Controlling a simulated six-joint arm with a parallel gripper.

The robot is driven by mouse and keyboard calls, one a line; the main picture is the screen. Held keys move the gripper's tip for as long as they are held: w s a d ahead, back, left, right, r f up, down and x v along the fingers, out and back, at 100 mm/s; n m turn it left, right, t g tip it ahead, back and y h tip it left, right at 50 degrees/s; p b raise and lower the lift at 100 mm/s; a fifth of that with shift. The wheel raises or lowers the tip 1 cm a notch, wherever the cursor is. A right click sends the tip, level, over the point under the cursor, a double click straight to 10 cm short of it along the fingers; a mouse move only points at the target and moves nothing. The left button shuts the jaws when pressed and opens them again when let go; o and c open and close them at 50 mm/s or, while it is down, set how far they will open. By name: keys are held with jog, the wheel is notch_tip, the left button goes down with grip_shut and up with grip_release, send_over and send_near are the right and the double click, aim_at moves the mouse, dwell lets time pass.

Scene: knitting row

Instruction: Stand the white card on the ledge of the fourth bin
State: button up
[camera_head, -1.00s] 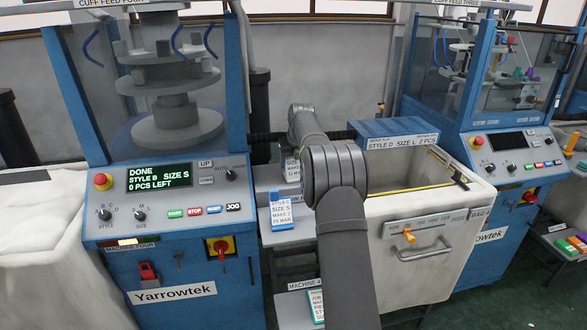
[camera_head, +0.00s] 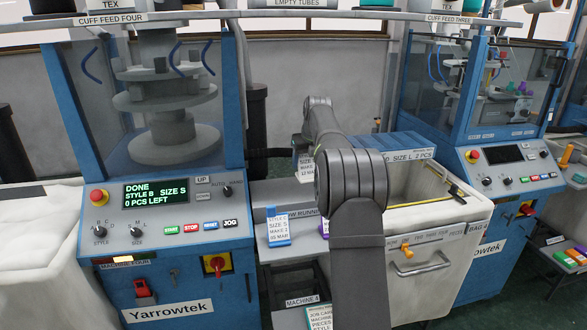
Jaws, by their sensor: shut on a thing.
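A white card with dark print (camera_head: 305,166) shows partly behind my forearm, above the grey shelf between the machines. A white bin with a front handle (camera_head: 418,287) stands right of my arm. A blue block (camera_head: 408,143) at its back edge carries a label reading SIZE L 2 PCS, partly covered by my arm.
A card in a blue stand (camera_head: 278,228) is on the grey shelf (camera_head: 275,193), with a purple item (camera_head: 324,230) beside it. A blue machine (camera_head: 165,255) at left displays DONE. Another blue machine (camera_head: 510,170) stands at right. A job card (camera_head: 321,317) lies lower down.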

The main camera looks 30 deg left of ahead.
jog(key=w+d+m, duration=0.1)
jog(key=w+d, duration=0.2)
jog(key=d, duration=3.2)
jog(key=shift+w+a+f, duration=0.45)
jog(key=shift+a+f, duration=1.4)
jog(key=shift+w+a+f, duration=0.45)
jog(key=shift+a+f, duration=1.35)
jog(key=shift+a, duration=0.05)
jog(key=shift+w+a+f, duration=0.45)
jog(key=shift+a+f, duration=1.4)
jog(key=shift+f, duration=0.1)
jog(key=o, duration=1)
